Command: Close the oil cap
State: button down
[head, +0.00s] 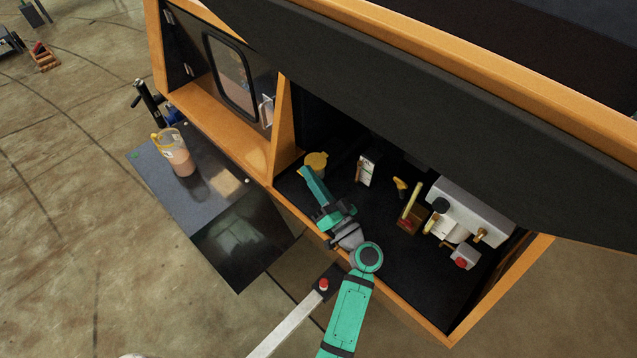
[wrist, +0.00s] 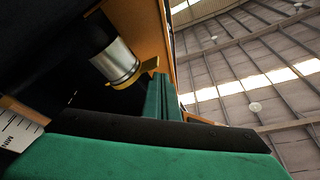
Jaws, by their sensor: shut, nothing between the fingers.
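The yellow oil cap (head: 316,161) is at the left end of the dark engine bay, near the orange divider. In the wrist view, the yellow cap part (wrist: 136,77) is at the end of a silver cylindrical neck (wrist: 115,62), sticking out towards my fingertips. How far the cap stands open is hard to tell. My teal gripper (head: 306,174) is just in front of the cap in the head view. Its fingers (wrist: 158,95) are together and empty in the wrist view, close beside the cap's edge. I cannot tell whether they touch it.
The orange bay frame (head: 400,300) and raised dark hood (head: 450,95) bound the space. Right of my gripper are a white marked box (head: 366,170), a yellow handle (head: 401,186) and a grey metal block (head: 470,212). A jug (head: 175,155) stands on the side table (head: 200,205).

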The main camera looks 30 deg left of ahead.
jog(key=r+v, duration=0.3)
jog(key=v, duration=1.3)
jog(key=shift+s+d, duration=0.4)
jog(key=shift+d, duration=0.2)
